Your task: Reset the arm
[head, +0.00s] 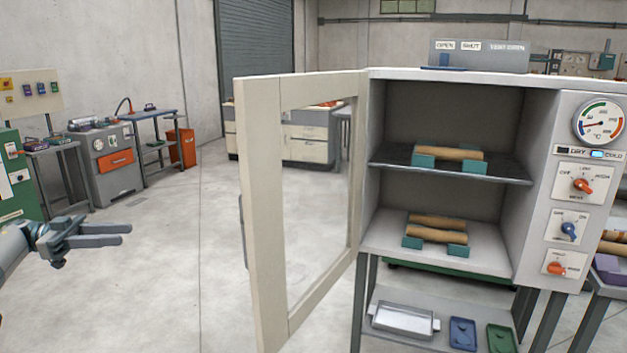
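My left gripper (122,235) comes in at the lower left with two grey fingers pointing right. A gap shows between the fingers and nothing is held. It is in free space, left of the open cabinet door (262,220) and apart from it. My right gripper is not in view. The grey cabinet (440,110) stands open, its windowed door swung out to the left. One brown tube (450,153) rests on teal supports on the upper shelf. Two brown tubes (437,234) rest on teal supports on the lower level.
The cabinet's right panel (572,200) carries a gauge and knobs. Below the cabinet lie a metal tray (404,320), a blue tray (462,334) and a green tray (501,338). Workbenches and machines (107,155) stand at the back left. The floor (180,270) between is clear.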

